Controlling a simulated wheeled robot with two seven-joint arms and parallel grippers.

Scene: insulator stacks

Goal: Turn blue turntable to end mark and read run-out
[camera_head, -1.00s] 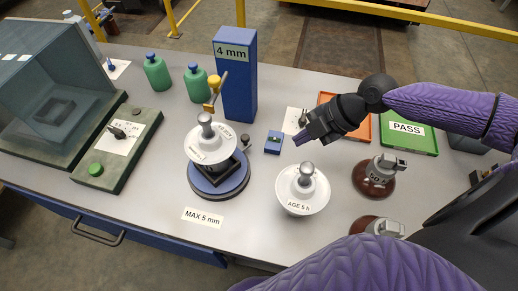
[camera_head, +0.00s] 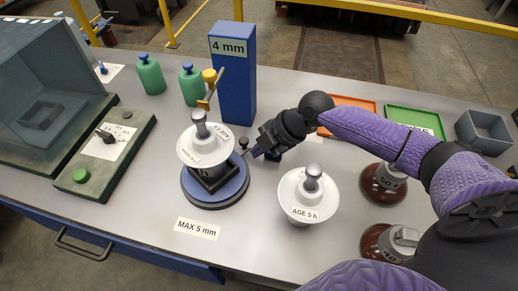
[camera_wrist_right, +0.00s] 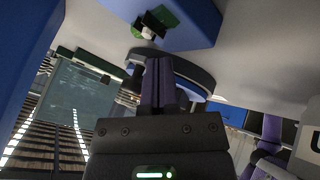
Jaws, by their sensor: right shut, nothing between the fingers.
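The blue turntable (camera_head: 240,181) stands on the table and carries a white insulator (camera_head: 203,152) in a dark square holder. A small dark knob (camera_head: 244,142) rises at its right rim. My right gripper (camera_head: 255,153) is shut and empty, its fingertips close to this knob; I cannot tell whether they touch. The wrist view shows the shut fingers (camera_wrist_right: 158,85) pointing towards a dark rounded edge. A tall blue column (camera_head: 233,85) labelled "4 mm" stands behind, near a yellow-knobbed pointer (camera_head: 209,77) above the insulator. The "MAX 5 mm" label (camera_head: 197,229) lies in front. My left gripper is out of view.
A white insulator (camera_head: 308,197) marked "AGE 5 h" stands right of the turntable, below my right forearm. Brown insulators (camera_head: 384,183) stand further right. Orange (camera_head: 350,101) and green (camera_head: 410,113) trays lie behind my arm. A green-knobbed control box (camera_head: 100,160) is at left.

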